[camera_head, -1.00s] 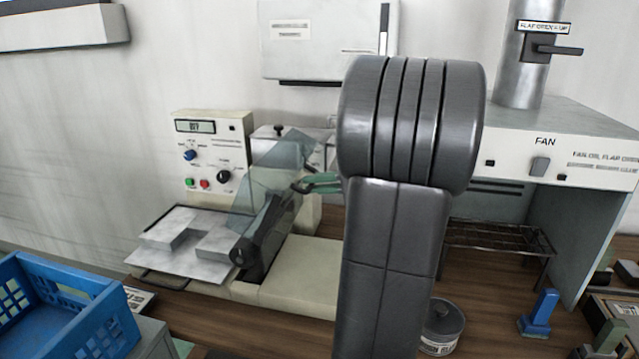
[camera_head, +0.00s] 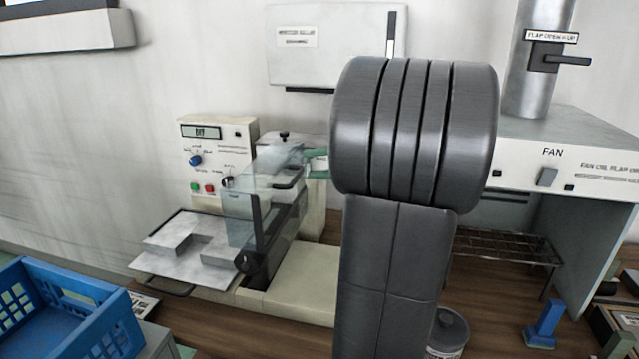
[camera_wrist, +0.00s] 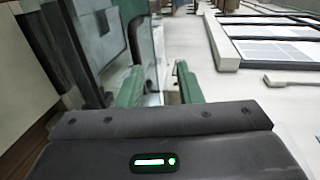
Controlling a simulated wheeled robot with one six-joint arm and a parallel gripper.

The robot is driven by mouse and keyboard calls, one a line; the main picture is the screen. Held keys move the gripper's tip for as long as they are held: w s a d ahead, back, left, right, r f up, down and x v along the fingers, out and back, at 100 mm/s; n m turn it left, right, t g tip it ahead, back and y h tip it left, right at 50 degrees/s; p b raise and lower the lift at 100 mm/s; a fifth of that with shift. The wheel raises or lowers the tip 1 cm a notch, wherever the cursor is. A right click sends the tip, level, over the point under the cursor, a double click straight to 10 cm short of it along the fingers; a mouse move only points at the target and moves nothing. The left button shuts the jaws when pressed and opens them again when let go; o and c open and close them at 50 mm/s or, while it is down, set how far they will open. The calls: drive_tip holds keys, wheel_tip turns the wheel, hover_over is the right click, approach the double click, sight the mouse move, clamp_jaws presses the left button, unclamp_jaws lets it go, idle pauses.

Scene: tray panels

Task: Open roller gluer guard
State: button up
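The roller gluer (camera_head: 300,285) is a cream machine on the bench with a dial panel (camera_head: 213,160) behind it. Its clear guard (camera_head: 240,205) stands nearly upright on a dark side arm (camera_head: 256,225) above the pale plates. A dark bar handle (camera_head: 289,181) is on the guard. My gripper (camera_head: 312,162) shows as green fingers at the guard's upper right, partly hidden by my arm. In the wrist view my gripper (camera_wrist: 158,88) has its two green fingers apart, with nothing clearly held. A dark curved bar (camera_wrist: 133,38) lies just beyond the left finger; contact is unclear.
A blue crate (camera_head: 65,310) is at front left. The fan housing (camera_head: 560,160) with a wire rack (camera_head: 505,243) below is at right. A grey round tin (camera_head: 448,330) and a blue stand (camera_head: 543,325) are on the bench. A wall box (camera_head: 335,45) hangs behind.

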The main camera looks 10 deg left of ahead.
drive_tip(key=shift+r, duration=1.65)
drive_tip(key=shift+f, duration=0.15)
wheel_tip(320, 180, down, 9)
drive_tip(key=shift+f+b, duration=0.15)
drive_tip(key=shift+b, duration=0.25)
